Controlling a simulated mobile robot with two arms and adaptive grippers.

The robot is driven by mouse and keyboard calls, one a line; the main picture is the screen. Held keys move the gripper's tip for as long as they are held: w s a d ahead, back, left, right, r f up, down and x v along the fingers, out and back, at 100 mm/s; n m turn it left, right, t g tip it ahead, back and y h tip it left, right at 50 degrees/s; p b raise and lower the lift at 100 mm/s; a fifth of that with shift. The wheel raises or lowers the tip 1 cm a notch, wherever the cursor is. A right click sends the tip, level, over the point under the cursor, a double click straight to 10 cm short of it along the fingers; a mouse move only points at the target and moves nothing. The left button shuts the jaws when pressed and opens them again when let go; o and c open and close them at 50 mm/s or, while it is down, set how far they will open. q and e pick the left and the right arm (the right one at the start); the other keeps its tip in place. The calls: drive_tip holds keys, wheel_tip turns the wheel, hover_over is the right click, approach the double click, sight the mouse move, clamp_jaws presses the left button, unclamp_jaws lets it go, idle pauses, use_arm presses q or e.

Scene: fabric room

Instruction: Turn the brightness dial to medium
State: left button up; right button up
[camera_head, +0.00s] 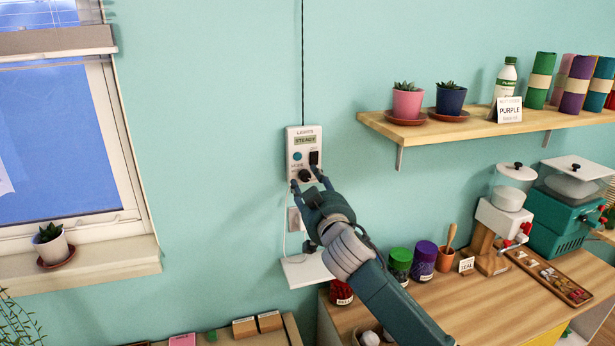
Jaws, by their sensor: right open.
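A white wall control box (296,149) labelled "LIGHTS" hangs on the teal wall under a black cord. Its small display (305,140) seems to read "STEADY". It has a blue button (297,156) at left, a black switch (314,158) at right and a black dial (304,175) at the bottom. My right gripper (306,181) is at the lower edge of the box, fingers open on either side of the dial. I cannot tell whether they touch it. The dial's setting is too small to read. My left gripper is not in view.
A small white shelf (306,272) and an outlet sit below the box. A wooden shelf (468,125) with pots and rolls is at right, above a wooden counter (478,310) with jars and machines. A window (62,140) is at left. The wall between is clear.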

sight(305, 176)
drive_tip(key=shift+x, duration=1.1)
drive_tip(key=shift+c, duration=0.3)
clamp_jaws()
drive_tip(key=shift+n, duration=0.3)
